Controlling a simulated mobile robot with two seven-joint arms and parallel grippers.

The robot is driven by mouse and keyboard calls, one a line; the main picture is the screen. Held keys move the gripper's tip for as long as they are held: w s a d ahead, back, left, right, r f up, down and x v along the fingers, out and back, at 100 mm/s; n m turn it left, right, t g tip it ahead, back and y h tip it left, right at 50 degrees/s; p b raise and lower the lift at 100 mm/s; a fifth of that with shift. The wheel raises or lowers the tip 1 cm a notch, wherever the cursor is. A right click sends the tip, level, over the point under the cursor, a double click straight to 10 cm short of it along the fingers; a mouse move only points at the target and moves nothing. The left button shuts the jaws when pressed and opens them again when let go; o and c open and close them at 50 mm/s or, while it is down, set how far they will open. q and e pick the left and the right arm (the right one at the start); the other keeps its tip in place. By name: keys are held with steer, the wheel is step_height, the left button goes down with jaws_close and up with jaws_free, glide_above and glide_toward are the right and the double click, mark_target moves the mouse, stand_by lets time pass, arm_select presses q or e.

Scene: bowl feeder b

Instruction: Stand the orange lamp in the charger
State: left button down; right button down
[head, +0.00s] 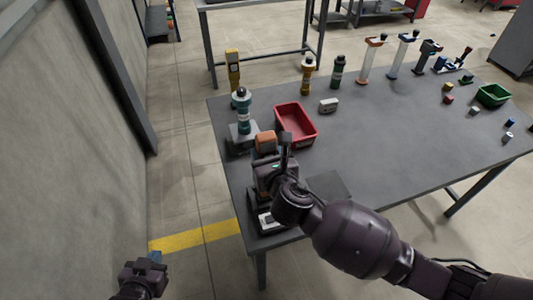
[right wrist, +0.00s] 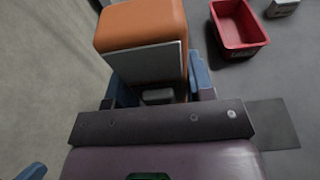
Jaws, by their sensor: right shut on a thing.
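The orange lamp (head: 265,141) is in my right gripper (head: 272,160), near the table's left end. In the right wrist view the lamp (right wrist: 143,25) has an orange body and a grey face. The blue fingers of my right gripper (right wrist: 155,88) are on either side of it. A black and white device (head: 266,222), possibly the charger, sits at the near left table corner below the gripper, partly hidden by it. I cannot tell whether the lamp touches it. My left gripper (head: 153,260) is off the table at lower left; its opening is unclear.
A teal lamp (head: 243,110) stands on a grey base (head: 240,140) behind the orange lamp. A red bin (head: 310,134) is to its right. Several upright tools line the far edge. A green bin (head: 493,95) is far right. The table (head: 385,130) is clear mid-right.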

steer(key=shift+c, duration=2.4)
jaws_free()
steer(key=shift+f, duration=0.1)
steer(key=v, duration=1.2)
